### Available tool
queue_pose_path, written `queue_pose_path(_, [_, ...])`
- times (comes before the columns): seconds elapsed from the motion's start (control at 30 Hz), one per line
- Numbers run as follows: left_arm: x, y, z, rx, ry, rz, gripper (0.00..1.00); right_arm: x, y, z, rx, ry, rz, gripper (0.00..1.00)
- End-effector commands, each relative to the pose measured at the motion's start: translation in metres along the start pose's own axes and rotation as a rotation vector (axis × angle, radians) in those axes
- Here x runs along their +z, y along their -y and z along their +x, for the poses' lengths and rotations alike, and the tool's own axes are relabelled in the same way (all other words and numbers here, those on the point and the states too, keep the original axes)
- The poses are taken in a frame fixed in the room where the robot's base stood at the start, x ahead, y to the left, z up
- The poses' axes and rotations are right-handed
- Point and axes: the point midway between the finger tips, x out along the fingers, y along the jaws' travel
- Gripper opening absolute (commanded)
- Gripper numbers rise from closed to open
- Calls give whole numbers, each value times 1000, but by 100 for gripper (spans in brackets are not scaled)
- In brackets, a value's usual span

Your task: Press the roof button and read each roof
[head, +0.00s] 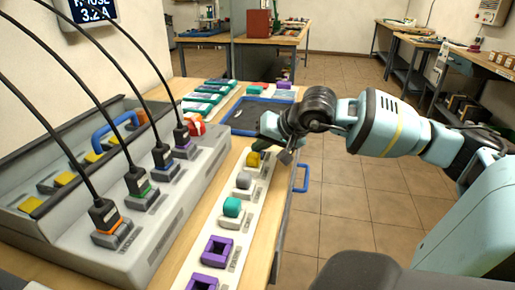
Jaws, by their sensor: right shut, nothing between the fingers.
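My right gripper (287,156) reaches in from the right over the bench edge, shut and empty, beside the far end of a white strip (225,215). The strip carries a yellow piece (253,159), a grey piece (243,180), a teal piece (232,207) and purple square frames (218,249). A grey charging unit (150,225) stands left of it, with several black-cabled plugs in coloured sockets. A wall display (93,10) reads "3.2A" on its lower line; its upper line is cut off. I cannot tell which part is the roof button. My left gripper is out of view.
A blue tray (240,130) and several coloured modules (208,95) lie farther back on the bench. A red-and-white round object (193,125) sits behind the plugs. A blue handle (301,178) sticks out from the bench side.

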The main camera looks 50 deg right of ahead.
Motion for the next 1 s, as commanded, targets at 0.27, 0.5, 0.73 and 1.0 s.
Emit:
queue_pose_path(0.27, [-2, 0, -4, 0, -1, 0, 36, -7, 6, -9, 0, 0, 0, 0])
queue_pose_path(0.5, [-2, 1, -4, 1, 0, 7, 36, -7, 7, -10, 1, 1, 0, 0])
queue_pose_path(0.73, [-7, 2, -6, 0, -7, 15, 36, -11, 11, -15, -1, -2, 1, 0])
queue_pose_path(1.0, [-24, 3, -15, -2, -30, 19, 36, -24, 23, -32, -2, -3, 1, 0])
